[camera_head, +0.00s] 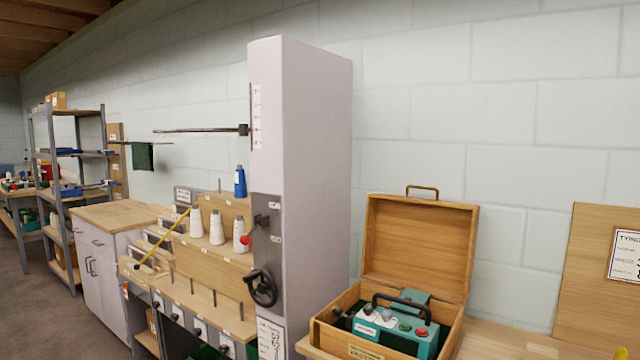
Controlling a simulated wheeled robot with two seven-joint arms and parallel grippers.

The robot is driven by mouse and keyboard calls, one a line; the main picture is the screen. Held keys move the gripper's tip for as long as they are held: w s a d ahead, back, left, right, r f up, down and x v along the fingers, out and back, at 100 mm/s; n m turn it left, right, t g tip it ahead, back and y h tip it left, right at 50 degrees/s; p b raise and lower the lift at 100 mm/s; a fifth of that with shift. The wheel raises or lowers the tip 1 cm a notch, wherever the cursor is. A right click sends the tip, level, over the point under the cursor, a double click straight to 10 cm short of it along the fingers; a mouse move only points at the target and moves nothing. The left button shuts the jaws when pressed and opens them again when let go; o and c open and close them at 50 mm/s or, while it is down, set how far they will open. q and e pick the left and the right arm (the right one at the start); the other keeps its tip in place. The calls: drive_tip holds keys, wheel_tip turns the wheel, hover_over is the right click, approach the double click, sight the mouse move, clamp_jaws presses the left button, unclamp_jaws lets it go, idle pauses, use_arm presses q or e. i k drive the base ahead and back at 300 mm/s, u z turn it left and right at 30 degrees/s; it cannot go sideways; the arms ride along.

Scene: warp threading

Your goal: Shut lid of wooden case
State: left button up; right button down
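The wooden case (451,345) stands on a wooden bench at the lower right. Its lid (415,245) is open and stands upright at the back, with a brass handle (422,189) on its top edge. A teal device (395,329) with a black handle and several knobs sits inside the case. Part of the case's front is cut off by the bottom edge of the picture. Neither of my grippers shows in the head view.
A tall pale cabinet column (305,180) with a black handwheel (262,288) stands just left of the case. Bare bench top (500,345) lies to its right. A wooden board (600,270) with a paper sign leans at the far right.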

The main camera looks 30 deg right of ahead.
sight(423, 245)
drive_tip(key=u, duration=0.75)
drive_tip(key=i, duration=0.35)
drive_tip(key=z, duration=0.95)
drive_tip(key=i, duration=1.35)
drive_tip(key=z, duration=0.85)
